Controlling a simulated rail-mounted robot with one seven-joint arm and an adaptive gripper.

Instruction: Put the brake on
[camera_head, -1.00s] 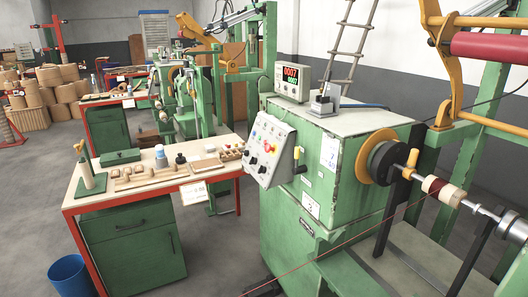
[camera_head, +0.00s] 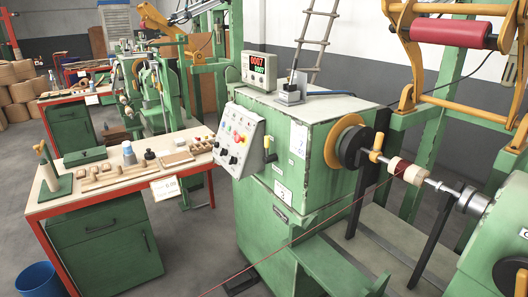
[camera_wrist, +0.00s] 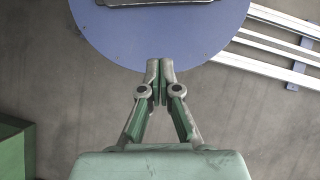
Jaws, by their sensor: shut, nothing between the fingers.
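The green winding machine (camera_head: 262,215) stands at the centre of the head view. Its sloped control panel (camera_head: 238,138) carries several knobs and buttons, one of them red. A small lever with a yellow handle (camera_head: 267,142) stands upright beside the panel's right edge; I cannot tell for sure whether it is the brake. A spindle on the right bears a coil former with dark red wire (camera_head: 400,168). My gripper (camera_wrist: 160,72) shows only in the wrist view, shut and empty, pointing over the floor and away from the machine.
A red-framed worktable (camera_head: 110,203) with wooden parts and bottles stands left of the machine. A display box (camera_head: 259,68) sits on the machine top. A thin red wire (camera_head: 285,247) runs down across the front. Grey floor (camera_head: 195,268) is free between table and machine.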

